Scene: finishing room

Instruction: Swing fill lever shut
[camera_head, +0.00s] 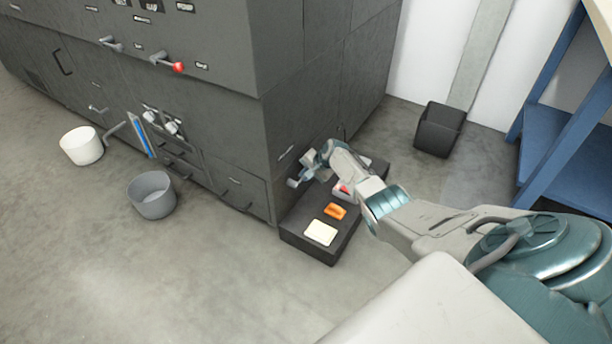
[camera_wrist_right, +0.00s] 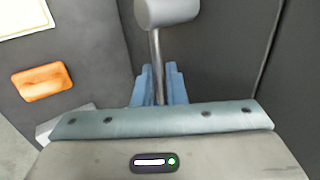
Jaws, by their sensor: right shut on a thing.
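My right gripper (camera_head: 312,172) is low at the side face of the dark grey machine (camera_head: 230,120), above a dark low block. In the right wrist view its blue fingers (camera_wrist_right: 160,85) are shut around the thin metal rod of a lever. The lever's grey cylindrical knob (camera_wrist_right: 168,12) stands out beyond the fingertips. In the head view the lever's knob (camera_head: 292,183) shows just left of the gripper; the rest of the lever is mostly hidden. I take this for the fill lever, but no label is readable. My left gripper is not in view.
The low block (camera_head: 305,243) carries a cream card (camera_head: 320,233), an orange item (camera_head: 335,211) and a red-and-white item. A black bin (camera_head: 438,128) and a blue rack (camera_head: 560,140) stand right. A grey bucket (camera_head: 151,195) and white bucket (camera_head: 82,146) stand left on open floor.

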